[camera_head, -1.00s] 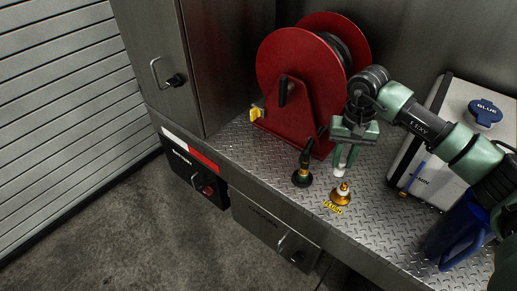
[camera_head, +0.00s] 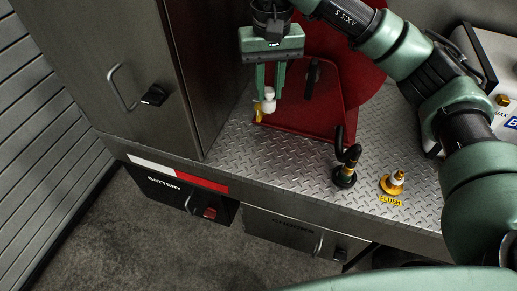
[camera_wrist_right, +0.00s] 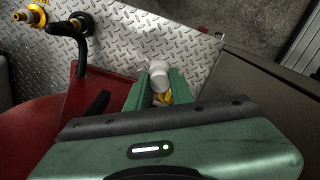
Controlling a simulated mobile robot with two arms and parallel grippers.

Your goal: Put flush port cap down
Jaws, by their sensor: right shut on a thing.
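My right gripper (camera_head: 268,93) is shut on the white flush port cap (camera_head: 268,104), which shows between the green fingers. In the right wrist view the cap (camera_wrist_right: 159,74) sits between the fingertips (camera_wrist_right: 160,82). The cap is at a small yellow piece (camera_head: 259,116) by the left foot of the red reel; the yellow piece (camera_wrist_right: 163,98) is partly hidden in the wrist view. I cannot tell whether the cap touches it. The uncapped brass flush port (camera_head: 393,182) stands at the right, behind its yellow FLUSH label (camera_head: 390,200). My left gripper is out of view.
The red hose reel (camera_head: 335,95) stands right beside my right gripper. A black hose fitting (camera_head: 346,170) stands left of the flush port. A grey cabinet (camera_head: 150,70) is close on the left. The diamond-plate deck (camera_head: 250,150) is bare in front, down to its front edge.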

